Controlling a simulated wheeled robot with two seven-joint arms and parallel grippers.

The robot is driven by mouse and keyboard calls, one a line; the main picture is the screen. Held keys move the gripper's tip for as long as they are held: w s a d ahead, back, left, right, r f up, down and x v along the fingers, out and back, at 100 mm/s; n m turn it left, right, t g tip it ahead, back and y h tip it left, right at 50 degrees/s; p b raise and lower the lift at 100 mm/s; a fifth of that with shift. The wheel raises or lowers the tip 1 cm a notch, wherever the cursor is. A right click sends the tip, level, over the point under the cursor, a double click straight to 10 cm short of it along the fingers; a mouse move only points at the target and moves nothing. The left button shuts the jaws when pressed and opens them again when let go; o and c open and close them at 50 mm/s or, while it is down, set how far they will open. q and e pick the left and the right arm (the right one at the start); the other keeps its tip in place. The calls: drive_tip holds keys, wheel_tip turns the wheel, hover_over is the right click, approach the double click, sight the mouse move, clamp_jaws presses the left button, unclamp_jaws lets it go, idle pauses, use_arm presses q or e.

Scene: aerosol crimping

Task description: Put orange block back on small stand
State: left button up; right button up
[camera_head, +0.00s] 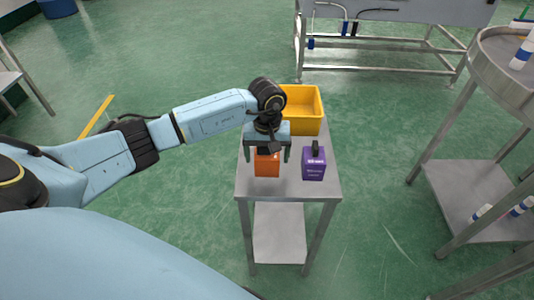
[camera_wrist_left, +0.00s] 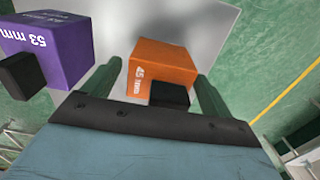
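The orange block (camera_head: 267,164) marked 45 is upright on the grey top of the small stand (camera_head: 292,190), left of the purple block. In the left wrist view the orange block (camera_wrist_left: 165,62) shows with its black knob (camera_wrist_left: 169,94) toward my gripper. My left gripper (camera_head: 267,158) is above the orange block, its fingers apart on either side of it. In the left wrist view the left gripper's fingers (camera_wrist_left: 160,88) are open, with a gap to the block. The gripper hides part of the block's top. My right gripper is not in view.
A purple block (camera_head: 314,166) with a black knob stands close to the right, also in the left wrist view (camera_wrist_left: 50,45). A yellow bin (camera_head: 304,108) is at the stand's back. A round metal table (camera_head: 505,62) is at right. The stand's front is clear.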

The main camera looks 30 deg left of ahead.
use_arm(q)
drive_tip(key=shift+r, duration=0.15)
wheel_tip(320, 180, up, 11)
drive_tip(key=shift+r+p, duration=0.2)
drive_tip(key=shift+p, duration=0.3)
drive_tip(key=shift+r, duration=0.35)
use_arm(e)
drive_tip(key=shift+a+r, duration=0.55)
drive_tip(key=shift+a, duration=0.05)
use_arm(q)
drive_tip(key=shift+d+f, duration=0.1)
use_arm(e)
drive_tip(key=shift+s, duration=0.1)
